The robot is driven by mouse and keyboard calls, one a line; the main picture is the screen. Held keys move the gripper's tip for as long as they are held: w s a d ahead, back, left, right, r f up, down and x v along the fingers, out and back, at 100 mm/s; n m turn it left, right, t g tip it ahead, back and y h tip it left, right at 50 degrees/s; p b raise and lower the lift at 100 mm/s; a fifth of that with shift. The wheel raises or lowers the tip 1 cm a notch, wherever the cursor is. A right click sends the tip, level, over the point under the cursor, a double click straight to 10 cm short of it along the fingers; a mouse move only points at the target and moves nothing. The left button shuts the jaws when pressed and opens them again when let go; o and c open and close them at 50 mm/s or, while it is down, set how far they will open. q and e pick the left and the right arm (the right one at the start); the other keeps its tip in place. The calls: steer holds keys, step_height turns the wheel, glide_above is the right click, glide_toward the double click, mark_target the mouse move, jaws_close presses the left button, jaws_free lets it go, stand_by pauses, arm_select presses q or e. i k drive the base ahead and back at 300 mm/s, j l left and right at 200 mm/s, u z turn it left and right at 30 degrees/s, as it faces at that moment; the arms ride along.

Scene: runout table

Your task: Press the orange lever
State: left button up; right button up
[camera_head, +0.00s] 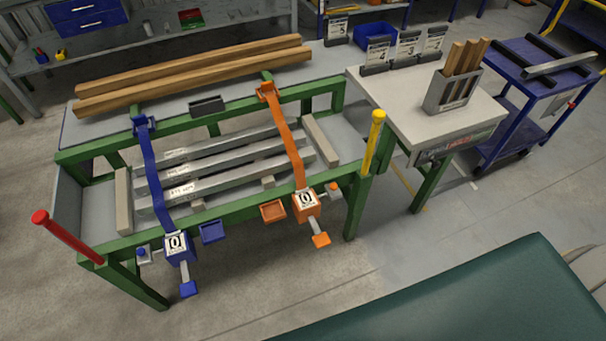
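An orange strap (285,140) runs over grey metal bars (220,160) on the green-framed runout table (250,216). It ends at an orange box (306,205) marked 0 on the front rail. A short grey lever with an orange end pad (321,240) sticks out below that box, angled down and right. An orange tray-like piece (273,210) sits left of the box, and a small orange knob (333,187) sits right of it. Neither of my grippers is in view, and nothing touches the orange lever.
A similar blue box (177,247) with a blue-ended lever (188,288) is to the left. Red (68,237) and yellow (375,135) posts stand at the table's front corners. A side table (430,110) stands right.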

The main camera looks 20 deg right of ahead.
mark_target(321, 240)
steer(key=z, duration=0.75)
